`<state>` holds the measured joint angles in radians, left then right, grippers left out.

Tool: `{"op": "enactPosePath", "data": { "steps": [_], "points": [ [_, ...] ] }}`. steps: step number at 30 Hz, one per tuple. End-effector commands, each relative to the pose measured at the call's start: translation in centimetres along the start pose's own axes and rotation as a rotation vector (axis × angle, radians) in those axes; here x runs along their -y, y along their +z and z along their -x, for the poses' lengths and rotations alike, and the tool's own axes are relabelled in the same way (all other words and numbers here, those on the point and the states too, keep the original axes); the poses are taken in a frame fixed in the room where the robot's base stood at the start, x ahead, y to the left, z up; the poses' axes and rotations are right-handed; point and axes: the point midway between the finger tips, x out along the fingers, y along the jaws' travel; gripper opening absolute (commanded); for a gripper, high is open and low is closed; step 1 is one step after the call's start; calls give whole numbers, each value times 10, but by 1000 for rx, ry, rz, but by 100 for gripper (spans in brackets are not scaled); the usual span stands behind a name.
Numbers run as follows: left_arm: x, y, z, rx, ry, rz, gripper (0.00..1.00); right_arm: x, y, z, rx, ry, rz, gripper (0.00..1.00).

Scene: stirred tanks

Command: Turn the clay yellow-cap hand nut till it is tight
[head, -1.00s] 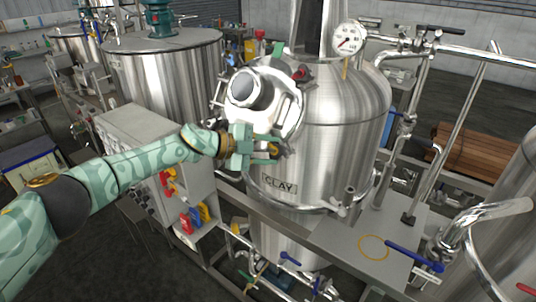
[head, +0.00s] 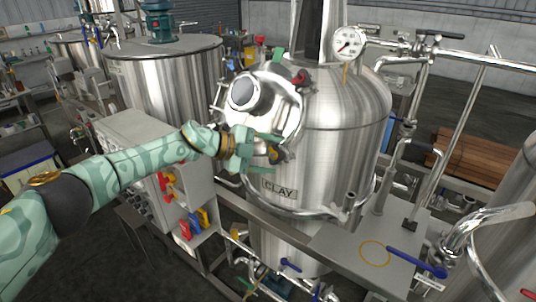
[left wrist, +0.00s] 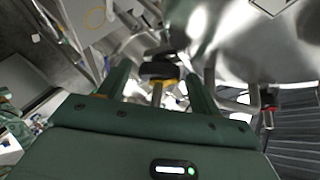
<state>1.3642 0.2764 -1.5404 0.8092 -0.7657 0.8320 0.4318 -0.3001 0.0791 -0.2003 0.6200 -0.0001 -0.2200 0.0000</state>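The clay tank (head: 345,150) carries a "CLAY" label (head: 281,189). Its round hatch lid (head: 285,112) is at the upper left of the tank and looks closed. The yellow-cap hand nut (head: 277,155), dark with a yellow part, sits at the lid's lower edge. My left gripper (head: 267,153) is at this nut, one finger above and one below. In the left wrist view, the nut (left wrist: 158,70) lies between the two spread fingers (left wrist: 158,85), with gaps on both sides. The exact finger contact is partly hidden in the head view. My right gripper is not in view.
Other hand nuts, one red-capped (head: 302,77) and one green-capped (head: 278,54), sit on the lid's rim. A grey cabinet (head: 135,127) stands under my left arm. A steel shelf (head: 340,245) with a blue-handled valve (head: 415,260) is below right. Pipes rise at the right.

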Motion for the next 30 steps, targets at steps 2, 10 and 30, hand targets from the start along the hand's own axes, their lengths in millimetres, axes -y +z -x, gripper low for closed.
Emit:
{"op": "enactPosePath", "data": {
  "steps": [2,10,30],
  "points": [
    [0,0,0,0,0,0,64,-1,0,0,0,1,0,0],
    [0,2,14,2,-1,1,64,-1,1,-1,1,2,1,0],
    [-1,1,157,1,-1,0,64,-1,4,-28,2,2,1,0]
  ]
}}
